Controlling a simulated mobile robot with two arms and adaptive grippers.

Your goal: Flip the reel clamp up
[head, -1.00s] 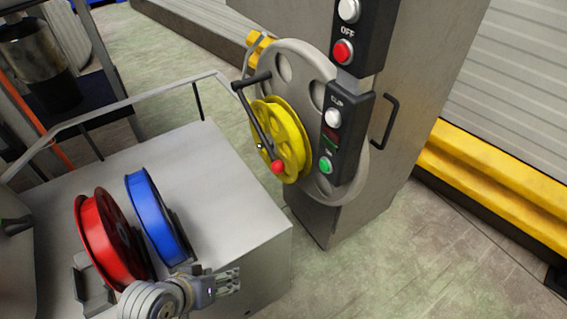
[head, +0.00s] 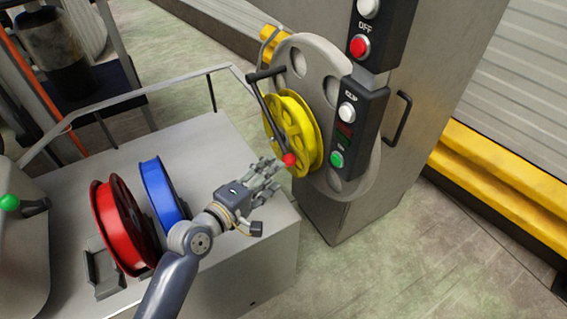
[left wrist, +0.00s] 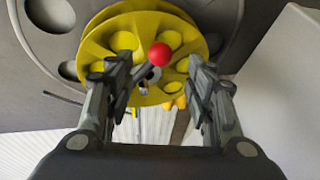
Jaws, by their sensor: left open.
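The reel clamp is a dark bar with a red ball knob (head: 289,159) at its lower end, lying across the yellow reel (head: 309,135) on the machine's large grey disc (head: 329,84). The bar slants down, so the knob is at the bottom. My left gripper (head: 278,172) is open just left of and below the knob. In the left wrist view the red knob (left wrist: 159,54) shows between and beyond the two fingers (left wrist: 160,92), in front of the yellow reel (left wrist: 120,28). No contact with the knob can be made out. My right gripper is not in view.
A grey cart (head: 262,262) holds a red reel (head: 117,225) and a blue reel (head: 164,195) below left. A black button panel (head: 357,125) stands right of the yellow reel. A yellow barrier (head: 500,197) runs along the right.

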